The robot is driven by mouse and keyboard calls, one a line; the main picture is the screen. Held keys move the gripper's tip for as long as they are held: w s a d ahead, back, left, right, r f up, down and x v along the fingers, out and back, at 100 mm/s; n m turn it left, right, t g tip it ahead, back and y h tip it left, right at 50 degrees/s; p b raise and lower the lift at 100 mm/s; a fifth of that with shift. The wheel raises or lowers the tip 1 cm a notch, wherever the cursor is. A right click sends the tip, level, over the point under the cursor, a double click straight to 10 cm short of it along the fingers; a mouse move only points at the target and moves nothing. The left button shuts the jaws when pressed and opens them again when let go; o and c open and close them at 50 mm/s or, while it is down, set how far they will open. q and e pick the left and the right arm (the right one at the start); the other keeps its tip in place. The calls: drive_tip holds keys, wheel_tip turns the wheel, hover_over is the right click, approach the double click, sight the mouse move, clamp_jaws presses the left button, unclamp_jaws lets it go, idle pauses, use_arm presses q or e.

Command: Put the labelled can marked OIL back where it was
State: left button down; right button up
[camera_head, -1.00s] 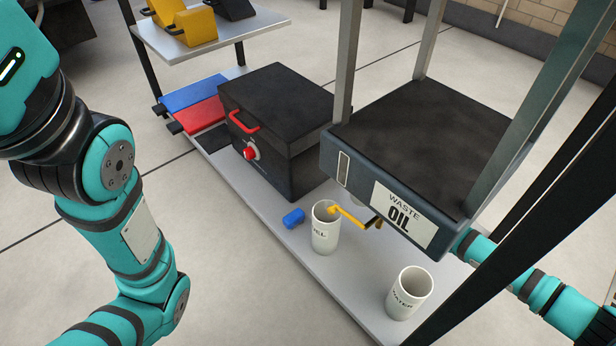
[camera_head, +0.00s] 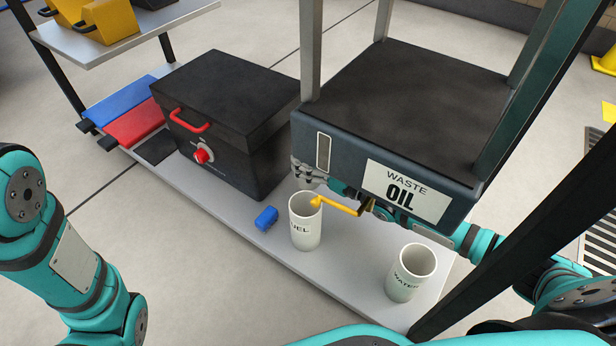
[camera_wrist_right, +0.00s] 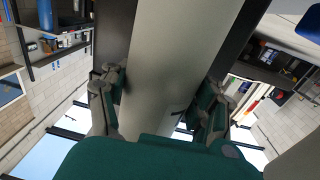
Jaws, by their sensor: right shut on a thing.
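My right gripper (camera_head: 305,175) reaches in from the right beneath the waste oil tank (camera_head: 320,126), which hides most of it; grey finger parts show at the tank's left lower edge. In the right wrist view, my right gripper (camera_wrist_right: 166,84) is shut on a pale smooth can (camera_wrist_right: 175,45) between its two fingers. No label shows on that can, and I cannot read OIL on any can. The FUEL can (camera_head: 305,232) stands upright on the grey shelf below the tank. The WATER can (camera_head: 406,280) stands upright to its right. My left gripper is out of view.
A yellow lever (camera_head: 340,207) juts from the tank near the FUEL can's mouth. A small blue piece (camera_head: 266,217) lies beside that can. A black box (camera_head: 225,120) with a red handle stands left. Dark posts (camera_head: 500,270) bound the right.

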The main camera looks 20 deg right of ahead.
wheel_tip(320, 180, down, 4)
drive_tip(key=b, duration=0.3)
drive_tip(key=shift+r, duration=0.15)
drive_tip(key=o, duration=1.3)
drive_tip(key=shift+f, duration=0.2)
drive_tip(key=shift+r, duration=0.15)
